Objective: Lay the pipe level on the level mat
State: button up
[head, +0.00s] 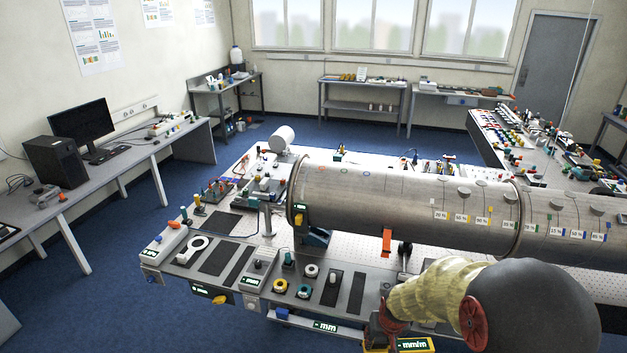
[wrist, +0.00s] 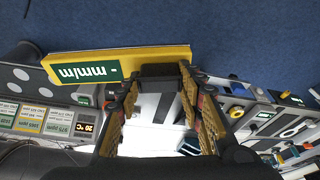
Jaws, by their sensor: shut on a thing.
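The pipe level, a yellow block with a green "- mm/m" display, shows at the bottom edge of the head view (head: 431,348) and across the top of the wrist view (wrist: 80,59). My gripper (wrist: 160,84) is shut on a dark part at its middle, with one finger on each side. In the head view my gripper (head: 383,328) is at the table's front edge, partly hidden by my arm. The pipe level appears held out over the blue floor. Several dark mats, one of them at the front (head: 356,293), lie on the table; I cannot tell which is the level mat.
A large metal pipe (head: 360,195) lies across the table (head: 222,228) behind my gripper. An orange clamp piece (head: 387,242) hangs at its near side. Round gauges, knobs and small instruments crowd the front strip. Blue floor (head: 185,325) is clear at the left.

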notch_tip(320, 180, down, 28)
jog(key=b, duration=2.7)
jog(key=shift+w, duration=0.15)
jog(key=shift+r, duration=0.2)
